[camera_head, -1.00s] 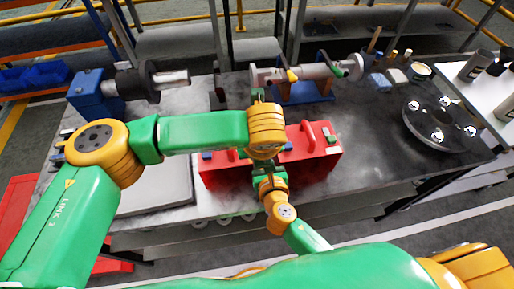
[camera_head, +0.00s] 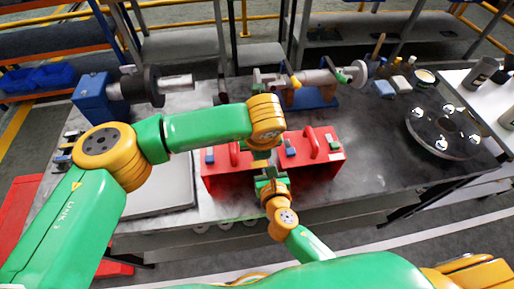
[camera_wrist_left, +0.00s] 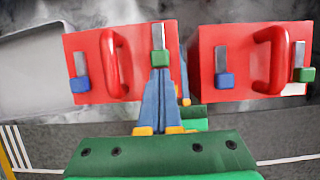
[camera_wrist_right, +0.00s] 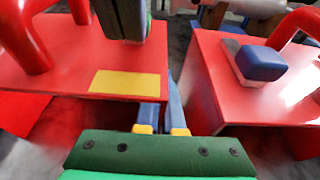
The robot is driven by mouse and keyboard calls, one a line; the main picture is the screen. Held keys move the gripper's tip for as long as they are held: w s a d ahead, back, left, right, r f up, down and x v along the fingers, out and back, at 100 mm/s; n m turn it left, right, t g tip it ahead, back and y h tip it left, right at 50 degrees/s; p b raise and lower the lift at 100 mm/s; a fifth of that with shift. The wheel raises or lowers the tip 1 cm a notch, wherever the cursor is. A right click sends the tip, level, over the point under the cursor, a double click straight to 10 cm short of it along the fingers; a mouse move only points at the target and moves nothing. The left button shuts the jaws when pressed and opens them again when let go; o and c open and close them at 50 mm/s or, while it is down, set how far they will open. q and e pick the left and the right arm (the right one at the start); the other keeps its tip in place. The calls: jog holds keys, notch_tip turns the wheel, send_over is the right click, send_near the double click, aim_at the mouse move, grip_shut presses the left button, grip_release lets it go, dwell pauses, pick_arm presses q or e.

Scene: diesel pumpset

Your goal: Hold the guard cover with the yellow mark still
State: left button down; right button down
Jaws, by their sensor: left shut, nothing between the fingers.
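Two red guard covers with arched handles stand side by side on the bench, a left one (camera_head: 222,183) and a right one (camera_head: 325,160). The right wrist view shows the yellow mark (camera_wrist_right: 125,83) on the front top of the left cover. My right gripper (camera_wrist_right: 165,95) has its fingers close together about that cover's right edge; one fingertip is hidden by the cover. My left gripper (camera_wrist_left: 160,75) is shut and empty, its tips just below a green-ended latch (camera_wrist_left: 159,57) on the left cover's right side. My left arm hides part of the covers in the head view.
A grey tray (camera_head: 160,190) lies left of the covers. A blue-based machine (camera_head: 92,98) and a shaft assembly (camera_head: 310,78) stand behind. A round dark flange (camera_head: 440,130) is at the right. The bench between the covers and flange is clear.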

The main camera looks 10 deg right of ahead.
pick_arm(q)
jog(key=v, duration=1)
jog(key=shift+f, duration=0.1)
pick_arm(e)
jog(key=c, duration=1)
grip_release()
jog(key=shift+o, duration=0.2)
jog(key=shift+s, duration=0.1)
